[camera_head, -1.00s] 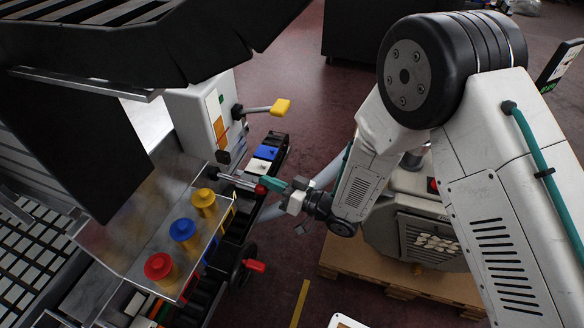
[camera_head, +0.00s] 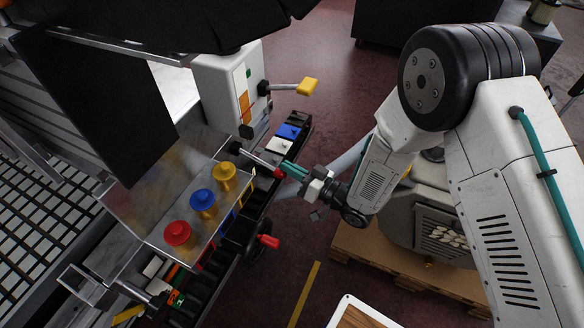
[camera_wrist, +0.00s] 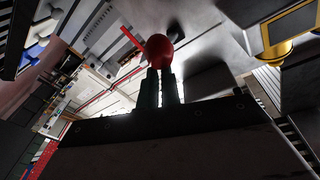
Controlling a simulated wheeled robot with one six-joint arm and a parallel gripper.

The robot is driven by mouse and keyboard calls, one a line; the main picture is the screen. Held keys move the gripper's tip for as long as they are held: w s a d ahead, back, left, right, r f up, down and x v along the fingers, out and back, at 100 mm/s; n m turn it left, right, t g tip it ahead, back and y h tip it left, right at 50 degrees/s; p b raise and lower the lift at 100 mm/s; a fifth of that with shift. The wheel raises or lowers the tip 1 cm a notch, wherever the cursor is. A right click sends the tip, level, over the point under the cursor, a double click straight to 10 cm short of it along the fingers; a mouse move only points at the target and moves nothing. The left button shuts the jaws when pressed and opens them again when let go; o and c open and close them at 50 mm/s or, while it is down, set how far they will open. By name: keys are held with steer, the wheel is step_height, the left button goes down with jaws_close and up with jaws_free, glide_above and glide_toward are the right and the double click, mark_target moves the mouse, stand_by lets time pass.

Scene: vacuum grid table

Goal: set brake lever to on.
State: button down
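The lever with a red ball knob (camera_head: 278,173) slopes down to the right from the side of the machine, on a thin metal rod (camera_head: 258,160). I take it for the brake lever; no label is readable. My gripper (camera_head: 285,165) has its teal fingers right at the knob. In the wrist view the red knob (camera_wrist: 159,50) sits at the tips of my two dark fingers (camera_wrist: 159,75). The fingers are close together, with a gap narrower than the knob. The knob looks at the tips, not enclosed; contact is hard to judge.
A yellow-handled lever (camera_head: 307,87) sticks out from a white box (camera_head: 225,85) above. Yellow (camera_head: 223,175), blue (camera_head: 202,200) and red (camera_head: 178,234) buttons sit on the metal panel. A red-handled crank (camera_head: 268,241) is below. The floor to the right is open, before a pallet (camera_head: 400,252).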

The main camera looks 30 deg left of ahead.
steer(key=shift+s+d+f, duration=0.1)
steer(key=shift+s+f, duration=0.3)
steer(key=shift+f, duration=0.15)
step_height(320, 180, up, 5)
steer(key=w, duration=0.2)
steer(key=d+f, duration=0.4)
steer(key=d, duration=0.5)
steer(key=shift+w, duration=0.3)
